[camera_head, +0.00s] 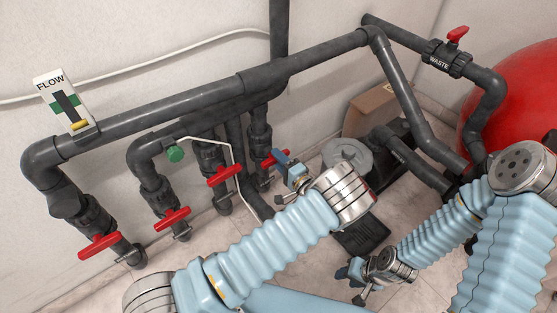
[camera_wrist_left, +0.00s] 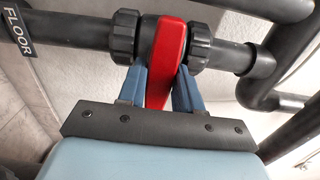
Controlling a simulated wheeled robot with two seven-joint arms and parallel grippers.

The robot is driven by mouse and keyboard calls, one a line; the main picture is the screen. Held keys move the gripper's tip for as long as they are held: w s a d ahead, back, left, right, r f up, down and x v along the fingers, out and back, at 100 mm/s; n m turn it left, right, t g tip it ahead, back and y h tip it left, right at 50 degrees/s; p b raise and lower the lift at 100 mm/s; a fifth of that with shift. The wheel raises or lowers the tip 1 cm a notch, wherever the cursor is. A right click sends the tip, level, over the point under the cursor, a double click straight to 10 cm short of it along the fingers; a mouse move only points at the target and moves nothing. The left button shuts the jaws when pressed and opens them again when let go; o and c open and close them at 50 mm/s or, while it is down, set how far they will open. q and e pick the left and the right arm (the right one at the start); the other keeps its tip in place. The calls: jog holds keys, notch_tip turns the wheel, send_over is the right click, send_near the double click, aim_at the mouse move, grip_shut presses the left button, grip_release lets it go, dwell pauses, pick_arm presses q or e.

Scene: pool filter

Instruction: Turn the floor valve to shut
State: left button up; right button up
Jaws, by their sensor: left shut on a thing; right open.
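The floor valve's red handle (camera_wrist_left: 166,62) sits between two black collars on a dark pipe with a FLOOR label (camera_wrist_left: 17,32) in the left wrist view. The handle appears crosswise to the pipe there. In the head view part of the red handle (camera_head: 268,161) shows beside my left gripper (camera_head: 281,164), on the rightmost of the upright pipes. The blue fingers of my left gripper (camera_wrist_left: 160,88) are shut on the handle, one on each side. My right gripper (camera_head: 352,275) is open and empty, above the floor at lower right and away from the valves.
Other red handles (camera_head: 225,175) (camera_head: 172,218) (camera_head: 99,246) are on the pipes to the left. A WASTE valve (camera_head: 446,57) is at upper right, near a red tank (camera_head: 512,98). A grey pump lid (camera_head: 347,155) and a cardboard box (camera_head: 377,108) lie behind my left wrist.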

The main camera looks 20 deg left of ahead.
pick_arm(q)
jog(key=o, duration=1)
jog(key=shift+c, duration=0.2)
jog(key=b+v, duration=0.1)
jog(key=v, duration=1.3)
